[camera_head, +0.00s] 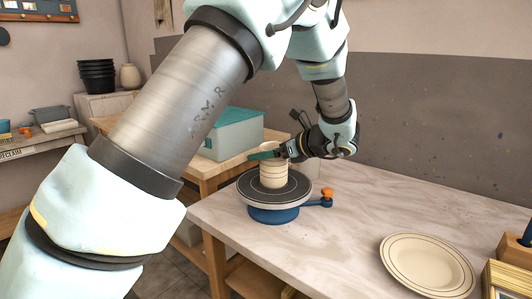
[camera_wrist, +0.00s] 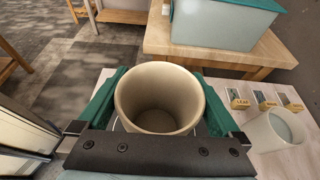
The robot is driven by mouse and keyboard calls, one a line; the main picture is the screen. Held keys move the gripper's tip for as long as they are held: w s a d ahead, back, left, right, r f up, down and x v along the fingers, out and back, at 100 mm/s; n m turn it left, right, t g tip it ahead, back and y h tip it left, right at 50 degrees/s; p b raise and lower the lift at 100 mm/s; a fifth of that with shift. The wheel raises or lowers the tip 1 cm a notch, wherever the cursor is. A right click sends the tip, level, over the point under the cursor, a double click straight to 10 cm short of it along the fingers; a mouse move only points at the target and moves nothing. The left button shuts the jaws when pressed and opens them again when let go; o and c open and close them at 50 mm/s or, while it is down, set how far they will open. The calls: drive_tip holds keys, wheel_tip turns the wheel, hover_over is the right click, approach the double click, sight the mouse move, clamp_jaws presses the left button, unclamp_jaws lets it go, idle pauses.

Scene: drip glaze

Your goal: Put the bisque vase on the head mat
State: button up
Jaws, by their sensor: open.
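The bisque vase (camera_head: 273,174), cream with thin dark bands, appears to stand upright on the dark round head mat (camera_head: 299,187) of a blue-based wheel in the head view. My gripper (camera_head: 268,153) is at the upper part of the vase, with a green finger across it near the rim. In the wrist view the vase (camera_wrist: 160,100) shows from above, its hollow mouth between the two green fingers of my gripper (camera_wrist: 160,84). The fingers are open on either side of it. The vase's base and the mat are hidden in the wrist view.
A cream plate (camera_head: 428,265) lies on the pale table (camera_head: 350,215) at the right. An orange knob (camera_head: 327,194) sticks out beside the wheel. A teal-lidded box (camera_head: 234,134) stands on a wooden table behind. A white cup (camera_wrist: 275,130) stands at the right in the wrist view.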

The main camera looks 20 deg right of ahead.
drive_tip(key=b+v, duration=0.1)
drive_tip(key=v, duration=1)
drive_tip(key=shift+s, duration=0.2)
drive_tip(key=shift+d+r, duration=0.1)
